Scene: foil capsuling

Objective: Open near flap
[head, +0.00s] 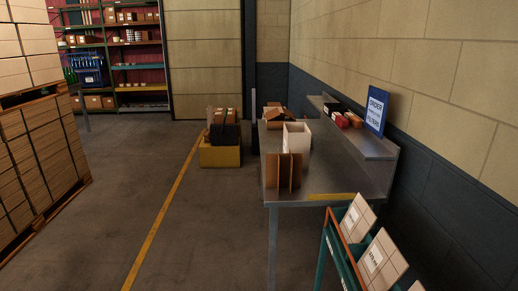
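A brown cardboard box (265,124) with what look like raised flaps stands toward the far end of the metal table (330,179). A white open-topped box (296,139) stands beside and in front of it. Brown upright panels, like a carton divider (284,171), stand near the table's near left edge. Which flap is the near flap is too small to tell. Neither of my grippers is in view.
A wall shelf (362,141) above the table's right side holds small boxes and a blue sign (376,108). A green rack (346,247) with cartons stands at the table's near end. A yellow bin (220,156) stands left of the table. Left floor is open, up to stacked pallets (45,140).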

